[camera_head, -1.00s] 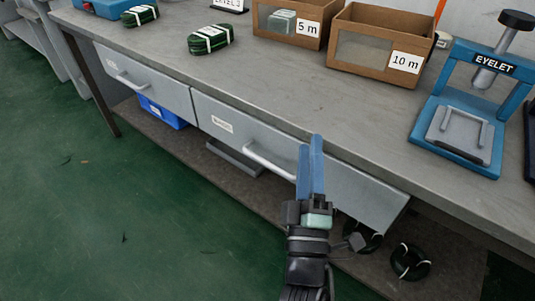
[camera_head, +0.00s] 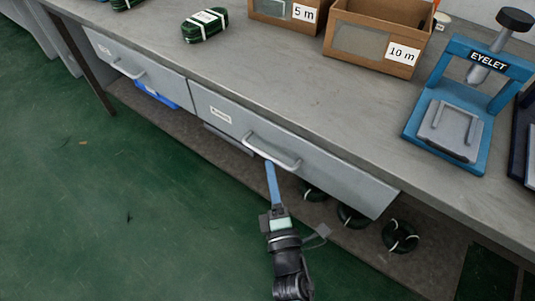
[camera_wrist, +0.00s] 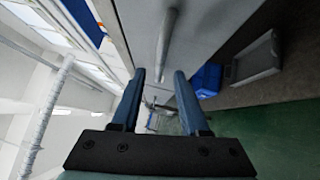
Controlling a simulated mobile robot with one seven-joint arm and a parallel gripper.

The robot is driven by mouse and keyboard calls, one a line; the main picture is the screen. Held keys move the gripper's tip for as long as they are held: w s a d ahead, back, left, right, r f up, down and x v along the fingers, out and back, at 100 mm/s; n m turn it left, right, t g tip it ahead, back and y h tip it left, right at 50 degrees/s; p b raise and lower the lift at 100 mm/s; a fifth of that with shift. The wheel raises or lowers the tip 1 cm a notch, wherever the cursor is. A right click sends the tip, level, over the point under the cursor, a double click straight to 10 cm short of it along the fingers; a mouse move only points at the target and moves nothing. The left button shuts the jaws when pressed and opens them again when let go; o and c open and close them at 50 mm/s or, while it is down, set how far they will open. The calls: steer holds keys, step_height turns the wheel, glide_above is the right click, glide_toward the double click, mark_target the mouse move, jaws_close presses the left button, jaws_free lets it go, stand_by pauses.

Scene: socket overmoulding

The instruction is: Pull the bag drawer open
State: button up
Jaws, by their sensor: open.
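Two grey drawers hang under the workbench. The right drawer (camera_head: 330,170) has a small label (camera_head: 220,114) too small to read and a pale bar handle (camera_head: 268,152). The left drawer (camera_head: 160,78) has its own label and handle (camera_head: 128,70). I cannot tell by the labels which is the bag drawer. Both look shut. My gripper (camera_head: 269,166) is just in front of the right drawer's handle. In the wrist view my gripper (camera_wrist: 160,76) is open and empty, its blue fingers apart, with the handle (camera_wrist: 168,42) ahead between them. Contact is not clear.
On the workbench (camera_head: 300,95) stand cardboard boxes (camera_head: 375,45), a green coil (camera_head: 204,25) and a blue eyelet press (camera_head: 455,120). Dark coils (camera_head: 400,236) lie on the lower shelf (camera_head: 180,130), with a blue bin (camera_head: 158,96). The green floor in front is clear.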

mark_target(268, 156)
steer(key=shift+x, duration=2.65)
jaws_close()
